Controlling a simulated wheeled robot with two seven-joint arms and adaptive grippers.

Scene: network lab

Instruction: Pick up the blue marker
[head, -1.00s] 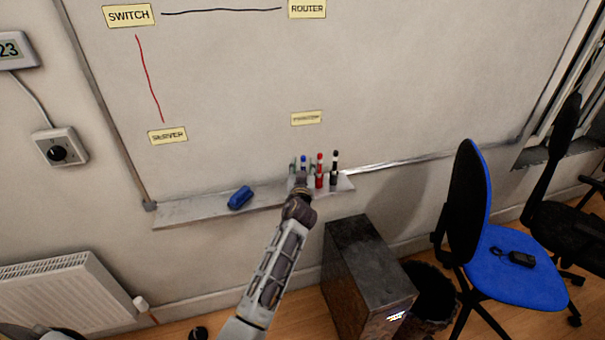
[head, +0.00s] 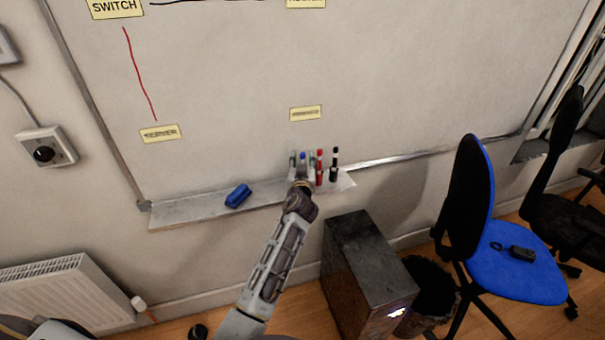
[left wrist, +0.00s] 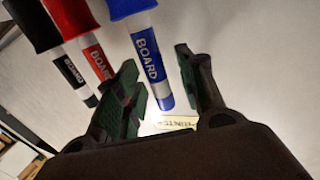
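The blue marker (head: 302,158) stands in the row of pens on the whiteboard tray (head: 190,211), left of the red marker (head: 320,168) and the black marker (head: 335,165). My left gripper (head: 300,180) is in front of the blue marker and hides its lower part in the head view. In the left wrist view, the blue marker (left wrist: 147,52) reaches in between the spread fingers of my left gripper (left wrist: 163,85). The fingers are open, with gaps beside the marker, and do not appear closed on it. My right gripper is not in view.
A blue eraser (head: 238,196) lies on the tray. A dark cabinet (head: 365,265), a bin (head: 432,298) and a blue chair (head: 510,262) stand below and right.

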